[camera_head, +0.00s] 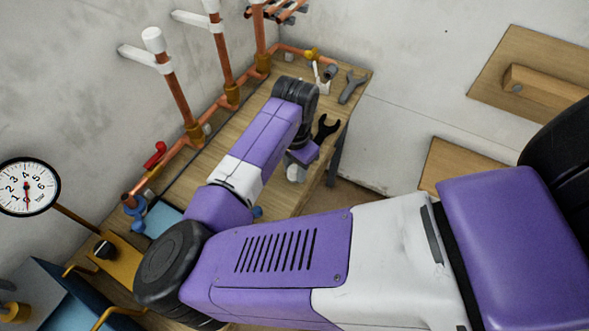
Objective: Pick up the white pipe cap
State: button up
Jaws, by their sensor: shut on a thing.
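My arm reaches across the bench, and its end bends down beside the dark wrist joint. My gripper (301,157) is at that end, over the bench near its right edge. It is shut, though its fingers are mostly hidden by my own arm. A small rounded white shape, which looks like the white pipe cap (296,173), shows right at the gripper's end. Its full outline is hidden, and I cannot tell whether it is clear of the bench. Another white cap (153,40) sits on top of an upright copper pipe at upper left.
A gauge (27,187) and a red valve handle (155,155) are farther left.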

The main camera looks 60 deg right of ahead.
notch_tip(320, 180, up, 20)
notch_tip(320, 180, up, 5)
jog(key=p, duration=0.4)
send_over(295, 168)
dwell(0.6)
jog(key=shift+f, duration=0.1)
